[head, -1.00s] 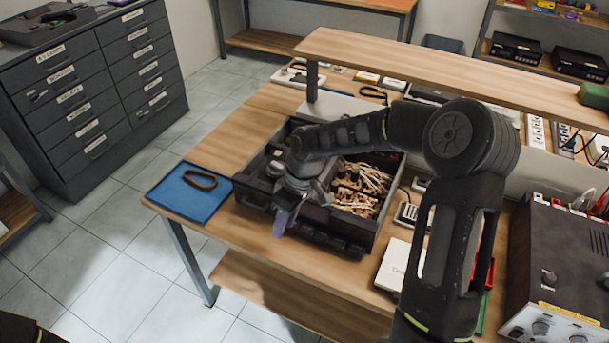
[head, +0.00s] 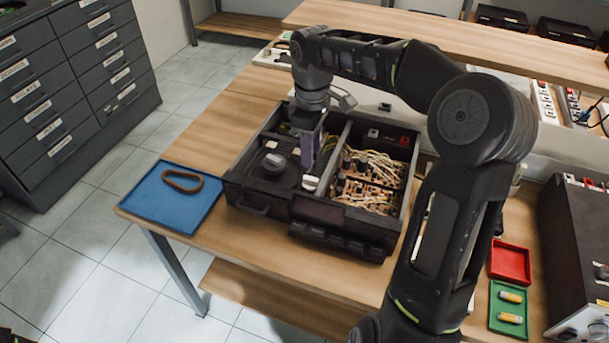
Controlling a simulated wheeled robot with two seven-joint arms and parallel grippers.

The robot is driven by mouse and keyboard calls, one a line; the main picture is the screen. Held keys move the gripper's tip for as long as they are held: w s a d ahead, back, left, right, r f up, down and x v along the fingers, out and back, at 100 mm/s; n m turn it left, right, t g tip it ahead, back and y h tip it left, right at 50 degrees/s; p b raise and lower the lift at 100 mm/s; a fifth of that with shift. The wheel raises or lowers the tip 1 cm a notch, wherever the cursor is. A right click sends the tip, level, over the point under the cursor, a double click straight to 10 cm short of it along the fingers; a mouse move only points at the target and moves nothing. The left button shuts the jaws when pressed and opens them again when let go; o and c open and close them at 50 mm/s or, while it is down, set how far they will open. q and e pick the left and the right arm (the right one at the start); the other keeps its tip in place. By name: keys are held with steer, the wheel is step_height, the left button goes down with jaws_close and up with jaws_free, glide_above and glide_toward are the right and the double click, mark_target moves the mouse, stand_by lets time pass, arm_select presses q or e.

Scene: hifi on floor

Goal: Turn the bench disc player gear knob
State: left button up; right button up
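The opened disc player (head: 345,222) is a dark, lidless case on the wooden bench. Its left bay holds a round black part with a light-topped knob (head: 273,162). A small pale knob (head: 310,184) sits near the front of that bay. I cannot tell for sure which is the gear knob. My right gripper (head: 307,160) points down into the left bay, between and just behind these two knobs. Its fingers are seen nearly edge-on, so their gap and any contact are unclear. My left gripper is not in view.
The case's right bay holds wiring and boards (head: 372,182). A blue tray (head: 172,212) with a brown belt ring (head: 182,181) lies left of the case. A red tray (head: 510,262) and a green tray (head: 508,318) lie right. A raised shelf (head: 420,32) spans the back.

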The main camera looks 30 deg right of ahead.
mark_target(311, 178)
steer(key=shift+s+r, duration=0.1)
steer(key=shift+s, duration=0.05)
steer(key=shift+f+p, duration=0.45)
steer(key=shift+f, duration=3.5)
steer(key=shift+c, duration=0.2)
jaws_close()
